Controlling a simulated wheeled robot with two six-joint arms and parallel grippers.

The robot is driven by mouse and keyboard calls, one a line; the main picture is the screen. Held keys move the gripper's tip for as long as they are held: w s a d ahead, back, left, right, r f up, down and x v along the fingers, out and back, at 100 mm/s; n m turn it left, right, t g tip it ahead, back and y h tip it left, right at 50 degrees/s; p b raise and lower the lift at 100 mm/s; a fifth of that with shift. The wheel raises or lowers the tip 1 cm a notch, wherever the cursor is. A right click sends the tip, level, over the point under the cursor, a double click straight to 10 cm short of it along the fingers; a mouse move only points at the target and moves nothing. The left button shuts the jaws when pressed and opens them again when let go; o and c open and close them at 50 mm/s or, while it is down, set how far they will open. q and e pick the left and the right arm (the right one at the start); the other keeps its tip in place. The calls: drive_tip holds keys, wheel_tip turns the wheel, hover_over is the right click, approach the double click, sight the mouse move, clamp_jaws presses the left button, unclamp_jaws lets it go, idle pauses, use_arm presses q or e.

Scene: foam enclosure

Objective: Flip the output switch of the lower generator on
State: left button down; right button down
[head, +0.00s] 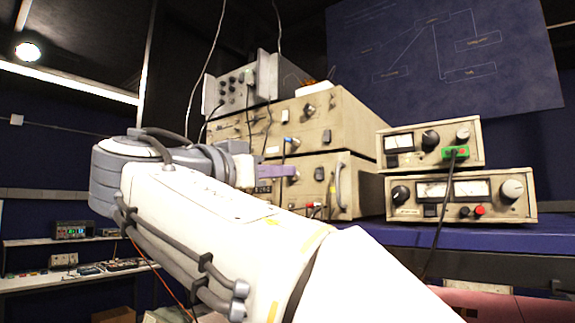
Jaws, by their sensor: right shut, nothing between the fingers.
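The lower generator (328,207) is a beige box with a grey handle at its right side, under a similar upper generator (350,127). A small dark switch (319,173) shows on the lower generator's front; its label and position are too small to read. My right gripper (294,171) has purple fingers, shut and empty. They point right, in front of the lower generator, with the tips just left of the dark switch in the picture. I cannot tell whether they touch the panel. My right arm and gripper hide the left part of that front. My left gripper is out of view.
A grey unit with knobs (236,88) sits on top of the stack. Two beige meter boxes, an upper (415,155) and a lower (460,210), stand at the right on the blue bench (400,235). Cables hang before the stack. A shelf with small instruments (75,230) is at left.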

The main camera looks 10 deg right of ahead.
sight(318, 169)
drive_tip(key=p+x, duration=0.3)
drive_tip(key=x, duration=0.5)
drive_tip(key=shift+r, duration=0.15)
drive_tip(key=shift+w+d+p, duration=0.35)
drive_tip(key=shift+w+d+r+p, duration=0.15)
drive_tip(key=shift+r+p, duration=0.05)
drive_tip(key=shift+p, duration=0.2)
drive_tip(key=shift+g+y, duration=0.3)
drive_tip(key=shift+g, duration=0.1)
drive_tip(key=shift+f, duration=0.1)
